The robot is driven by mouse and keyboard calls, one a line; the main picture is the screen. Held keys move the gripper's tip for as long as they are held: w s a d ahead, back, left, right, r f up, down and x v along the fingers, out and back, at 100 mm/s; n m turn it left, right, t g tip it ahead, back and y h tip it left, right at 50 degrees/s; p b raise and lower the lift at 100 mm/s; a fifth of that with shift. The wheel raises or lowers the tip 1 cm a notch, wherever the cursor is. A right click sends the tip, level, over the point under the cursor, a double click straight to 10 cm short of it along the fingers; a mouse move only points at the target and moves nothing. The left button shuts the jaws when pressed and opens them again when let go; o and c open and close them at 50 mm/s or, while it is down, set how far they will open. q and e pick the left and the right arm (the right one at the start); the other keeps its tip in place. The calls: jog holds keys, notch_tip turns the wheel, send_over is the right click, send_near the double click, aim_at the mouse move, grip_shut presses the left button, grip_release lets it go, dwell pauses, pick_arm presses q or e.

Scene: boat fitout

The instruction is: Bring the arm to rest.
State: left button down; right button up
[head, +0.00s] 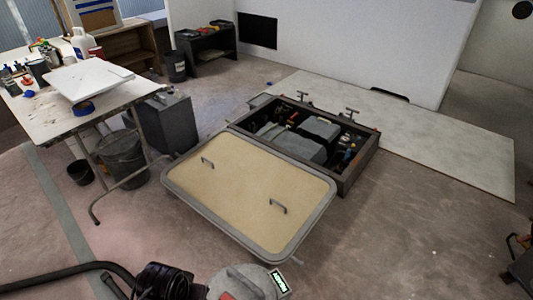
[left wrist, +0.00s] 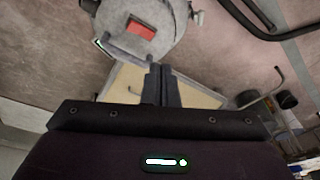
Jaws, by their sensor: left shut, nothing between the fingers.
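My left gripper (left wrist: 161,72) shows in the left wrist view, with its two dark fingers together and nothing between them. The fingers point toward the floor area, in front of a tan hatch panel (left wrist: 122,83) and just below a grey round machine with a red patch (left wrist: 150,28). Neither of my grippers shows in the head view. My right gripper is not in view.
In the head view, the hatch panel (head: 250,192) lies beside an open floor compartment (head: 345,168). The grey machine (head: 240,283) and a black hose (head: 60,273) are at the bottom. A cluttered table (head: 45,118) stands left.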

pick_arm(q)
jog(key=s+a+r, duration=0.1)
jog(key=s+r, duration=0.3)
jog(key=r, duration=0.3)
notch_tip(320, 180, down, 31)
jog(key=s, duration=0.3)
jog(key=s+a+f+g, duration=0.1)
jog(key=s+a+f, duration=0.1)
jog(key=s+f, duration=0.6)
jog(key=s+a+f, duration=0.2)
jog(key=s+f, duration=0.7)
jog(key=s, duration=0.1)
jog(key=shift+s+m+g, duration=0.3)
jog(key=shift+s+g, duration=0.05)
jog(key=shift+g, duration=0.05)
